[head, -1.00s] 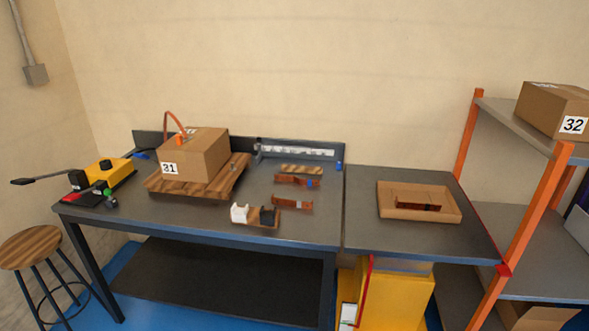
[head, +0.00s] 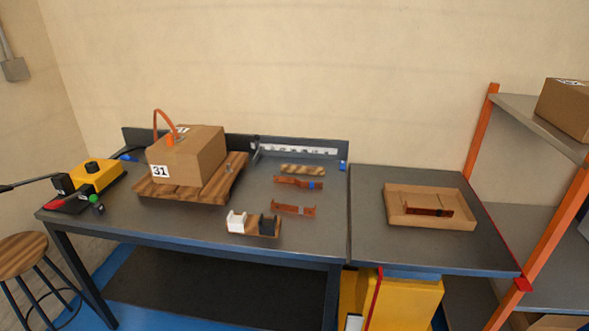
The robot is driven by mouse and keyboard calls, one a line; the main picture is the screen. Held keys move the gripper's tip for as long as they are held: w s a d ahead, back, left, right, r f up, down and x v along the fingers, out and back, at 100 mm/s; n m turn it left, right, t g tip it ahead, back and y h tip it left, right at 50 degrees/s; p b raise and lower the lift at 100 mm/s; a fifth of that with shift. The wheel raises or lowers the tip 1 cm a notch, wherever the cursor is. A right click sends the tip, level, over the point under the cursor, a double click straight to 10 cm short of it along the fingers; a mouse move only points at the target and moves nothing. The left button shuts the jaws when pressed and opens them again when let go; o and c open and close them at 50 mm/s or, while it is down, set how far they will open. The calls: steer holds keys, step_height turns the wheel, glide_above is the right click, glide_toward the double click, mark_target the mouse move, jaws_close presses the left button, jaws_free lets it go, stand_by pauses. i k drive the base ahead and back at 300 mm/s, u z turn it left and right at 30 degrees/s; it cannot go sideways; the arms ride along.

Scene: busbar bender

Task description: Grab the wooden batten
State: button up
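The wooden batten (head: 302,170) is a short, light-brown, striped piece of wood. It lies flat at the back of the dark workbench (head: 190,222), just in front of the back rail. A copper-coloured bar (head: 292,182) with a blue mark lies close in front of it. No part of my gripper shows in the head view.
A box marked 31 (head: 190,160) sits on a wooden pallet (head: 225,188) left of the batten. A second copper bar (head: 294,209) and a holder with white and black blocks (head: 252,226) lie nearer the front edge. A cardboard tray (head: 455,222) is on the right table.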

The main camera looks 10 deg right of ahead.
mark_target(285, 168)
steer(key=z, duration=0.05)
steer(key=i, duration=0.3)
steer(key=z, duration=0.05)
steer(key=k, duration=1.3)
steer(key=u, duration=0.45)
steer(key=i, duration=1.3)
steer(key=u, duration=0.65)
steer(key=i, duration=0.75)
steer(key=u, duration=0.25)
